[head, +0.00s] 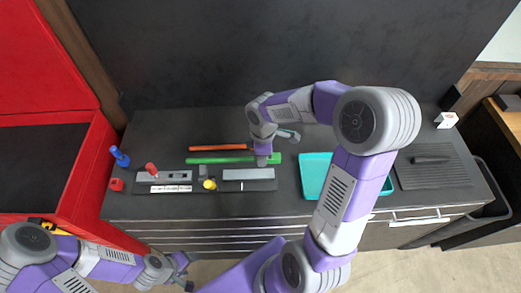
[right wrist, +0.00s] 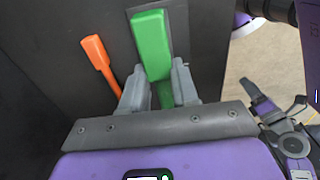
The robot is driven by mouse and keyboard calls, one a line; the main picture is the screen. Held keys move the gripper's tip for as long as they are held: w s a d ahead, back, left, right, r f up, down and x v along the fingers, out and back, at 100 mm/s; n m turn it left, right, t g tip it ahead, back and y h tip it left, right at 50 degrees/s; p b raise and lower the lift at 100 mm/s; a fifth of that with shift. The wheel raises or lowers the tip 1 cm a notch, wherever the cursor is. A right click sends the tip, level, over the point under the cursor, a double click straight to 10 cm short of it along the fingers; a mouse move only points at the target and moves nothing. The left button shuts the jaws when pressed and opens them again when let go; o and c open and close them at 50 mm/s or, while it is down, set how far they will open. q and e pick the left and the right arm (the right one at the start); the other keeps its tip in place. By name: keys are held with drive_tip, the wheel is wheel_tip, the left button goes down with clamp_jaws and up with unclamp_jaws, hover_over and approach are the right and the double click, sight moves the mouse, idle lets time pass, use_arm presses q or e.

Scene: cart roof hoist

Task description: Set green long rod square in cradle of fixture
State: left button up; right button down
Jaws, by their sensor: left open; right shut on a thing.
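The green long rod (head: 218,160) extends left to right behind the fixture, parallel to its back edge. My right gripper (head: 264,160) is shut on it near its right end. In the right wrist view the rod's thick green end (right wrist: 152,45) stands out beyond the fingers (right wrist: 158,92). I cannot tell whether the rod touches the bench. The fixture (head: 206,187) is a dark plate with grey blocks, a white marked strip, a red knob and a yellow knob; which part is the cradle is unclear. My left gripper (head: 183,272) is open and empty, in front of the bench.
An orange rod (head: 218,147) lies just behind the green one. A teal tray (head: 313,175) is right of the fixture, partly behind my right arm. A blue object (head: 120,156) and a red block (head: 116,184) are at the left. A ribbed dark mat (head: 432,175) is farther right.

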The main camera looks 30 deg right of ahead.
sight(261, 174)
drive_tip(key=shift+f+b, duration=3.15)
drive_tip(key=shift+f, duration=0.85)
drive_tip(key=shift+f, duration=0.25)
drive_tip(key=c, duration=0.8)
unclamp_jaws()
wheel_tip(261, 174, up, 8)
drive_tip(key=shift+f+p, duration=0.15)
drive_tip(key=shift+p, duration=0.3)
